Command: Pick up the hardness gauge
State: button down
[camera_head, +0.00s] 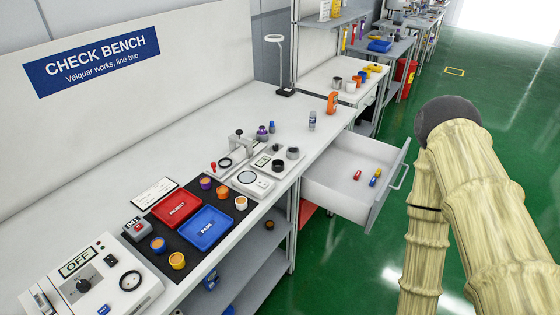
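I cannot tell for certain which item is the hardness gauge. An orange upright device (332,103) stands near the right edge of the white check bench (240,112); it is too small to read. A dark and purple piece (262,133) with a small blue-topped item (272,127) beside it stands further left, behind a grey clamp fixture (237,146). My arm, in a pale ribbed cover with a dark rounded joint, fills the right side, apart from the bench. My gripper does not show.
An open white drawer (335,195) juts out below the bench, with small red and blue items inside. A red tray (178,208) and a blue tray (206,229) lie on a black mat among small cups. A spray can (312,121) stands on the bench.

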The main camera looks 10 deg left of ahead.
aim_at(313, 118)
jog(key=u, duration=0.05)
jog(key=k, duration=0.6)
jog(key=z, duration=0.8)
jog(key=i, duration=1.1)
